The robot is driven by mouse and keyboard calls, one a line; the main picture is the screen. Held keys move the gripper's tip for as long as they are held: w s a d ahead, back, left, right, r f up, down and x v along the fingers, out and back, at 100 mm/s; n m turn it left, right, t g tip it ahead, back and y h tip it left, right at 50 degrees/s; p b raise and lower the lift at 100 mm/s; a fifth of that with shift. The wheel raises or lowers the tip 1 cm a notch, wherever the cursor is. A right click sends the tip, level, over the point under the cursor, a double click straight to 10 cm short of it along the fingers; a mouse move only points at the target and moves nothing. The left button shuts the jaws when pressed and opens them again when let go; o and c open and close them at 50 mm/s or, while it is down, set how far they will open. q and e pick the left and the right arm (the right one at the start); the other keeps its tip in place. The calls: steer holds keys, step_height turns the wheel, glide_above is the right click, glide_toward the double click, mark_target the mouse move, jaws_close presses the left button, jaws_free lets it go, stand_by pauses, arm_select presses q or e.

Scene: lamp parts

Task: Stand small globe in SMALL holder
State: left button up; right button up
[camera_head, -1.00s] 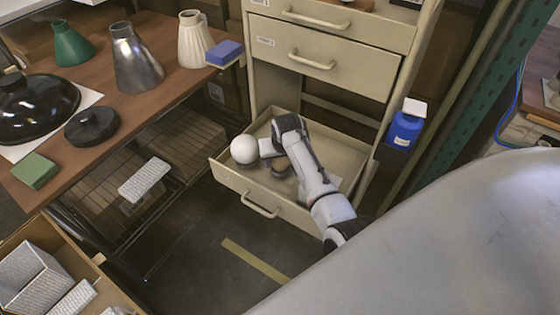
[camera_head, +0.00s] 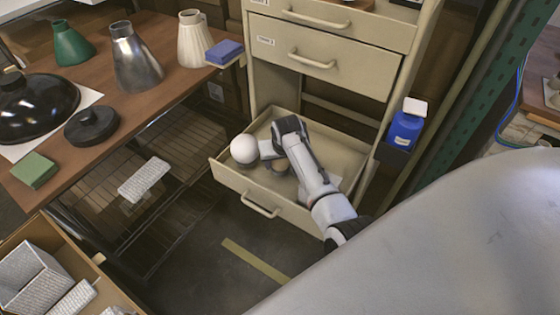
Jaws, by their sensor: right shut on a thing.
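The small white globe (camera_head: 244,149) shows at the left side of the open bottom drawer (camera_head: 232,177). My right gripper (camera_head: 264,150) reaches down into this drawer, with its fingers pointing left and shut on the globe's right side. A small round dark-rimmed piece (camera_head: 278,166), possibly the small holder, sits in the drawer just below my gripper and is partly hidden by it and by my forearm. I cannot tell whether the globe touches the drawer floor or this piece. My left gripper is not in view.
Closed drawers (camera_head: 290,55) stand above the open one. The wooden table (camera_head: 130,105) at left holds lamp shades, a black dome (camera_head: 35,105) and sponges. A blue bottle (camera_head: 404,128) hangs at the cabinet's right.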

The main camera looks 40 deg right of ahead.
steer(key=shift+f, duration=0.35)
stand_by(0.7)
stand_by(0.6)
steer(key=o, duration=1)
steer(key=shift+o, duration=0.2)
steer(key=p+v, duration=0.3)
steer(key=v, duration=0.7)
steer(key=shift+p, duration=0.4)
steer(key=shift+s+a, duration=0.1)
steer(key=shift+s, duration=0.05)
